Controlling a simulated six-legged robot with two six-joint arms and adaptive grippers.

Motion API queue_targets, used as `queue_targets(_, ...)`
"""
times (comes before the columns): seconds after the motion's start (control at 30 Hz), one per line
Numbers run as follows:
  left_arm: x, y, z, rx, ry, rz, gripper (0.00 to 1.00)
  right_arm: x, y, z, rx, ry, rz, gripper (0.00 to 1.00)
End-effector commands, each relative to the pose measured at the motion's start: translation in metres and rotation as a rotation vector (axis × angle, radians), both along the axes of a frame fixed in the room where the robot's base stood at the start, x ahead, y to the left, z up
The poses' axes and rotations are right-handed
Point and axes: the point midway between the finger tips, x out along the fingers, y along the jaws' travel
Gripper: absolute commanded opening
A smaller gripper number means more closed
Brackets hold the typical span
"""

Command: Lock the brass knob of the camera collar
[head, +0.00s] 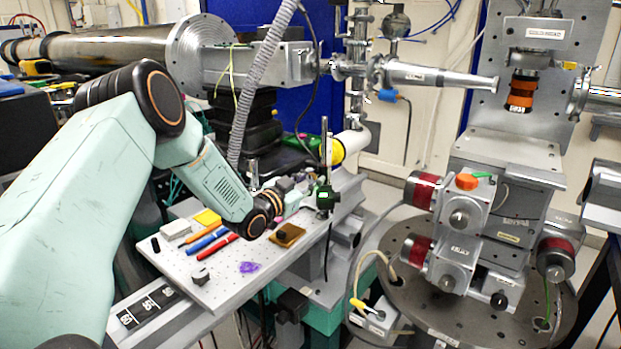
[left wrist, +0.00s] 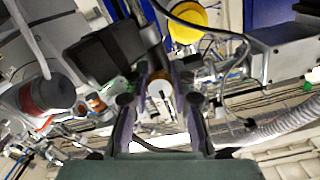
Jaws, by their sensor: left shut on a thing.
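My left arm reaches in from the left in the head view. Its gripper (head: 284,192) is over the far right part of the perforated plate, near a dark post with a small green-lit device (head: 324,196). In the left wrist view the two fingers of my left gripper (left wrist: 160,100) stand on either side of a round, brass-coloured knob (left wrist: 159,84) and are shut on it. The knob is hidden in the head view by my wrist and fingers. I cannot make out the collar clearly or how far the knob is turned. My right gripper is in neither view.
The perforated plate (head: 215,285) holds red and blue markers (head: 216,246), a yellow block (head: 207,217), a brown block (head: 287,235) and a purple item (head: 250,267). A ribbed hose (head: 256,85) hangs behind my wrist. A motor stage (head: 460,230) stands to the right.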

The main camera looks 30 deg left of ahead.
Motion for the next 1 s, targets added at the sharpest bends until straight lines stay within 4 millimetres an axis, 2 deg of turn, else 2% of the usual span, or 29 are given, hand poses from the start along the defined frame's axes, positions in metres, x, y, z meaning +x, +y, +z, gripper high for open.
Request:
queue_targets(0.27,0.001,0.000,0.001,0.008,-0.004,0.000,0.00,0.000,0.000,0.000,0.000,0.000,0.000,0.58)
queue_targets(0.3,0.001,0.000,0.001,0.008,-0.004,0.000,0.27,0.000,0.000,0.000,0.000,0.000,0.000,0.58)
queue_targets(0.53,0.000,0.000,0.001,0.007,-0.003,0.000,0.47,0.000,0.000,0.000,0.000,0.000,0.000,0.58)
queue_targets(0.87,-0.001,0.001,0.000,0.005,-0.001,0.001,0.48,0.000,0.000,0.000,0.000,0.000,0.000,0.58)
queue_targets(1.0,-0.012,0.003,0.000,0.003,0.001,0.003,0.48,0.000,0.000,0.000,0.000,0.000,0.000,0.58)
